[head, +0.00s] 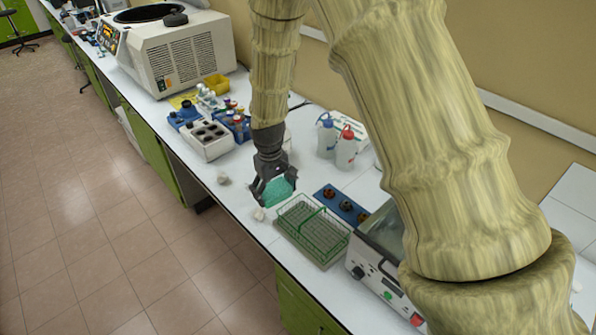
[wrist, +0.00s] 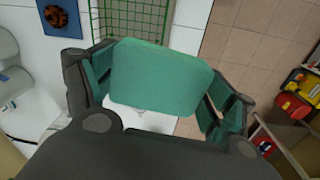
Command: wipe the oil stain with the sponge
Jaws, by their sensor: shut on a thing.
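The green sponge (head: 279,191) is between the fingers of my gripper (head: 272,190), over the white bench near its front edge. In the wrist view the sponge (wrist: 162,79) fills the space between the two fingers of my gripper (wrist: 160,90), which is shut on it. I cannot tell whether the sponge touches the bench. No oil stain is clearly visible; the bench under the sponge is partly hidden by it and by my gripper.
A green wire rack (head: 312,228) stands close to the right, with a blue holder (head: 341,205) behind it. Wash bottles (head: 346,148) stand behind. Small crumpled pieces (head: 223,179) lie near the front edge.

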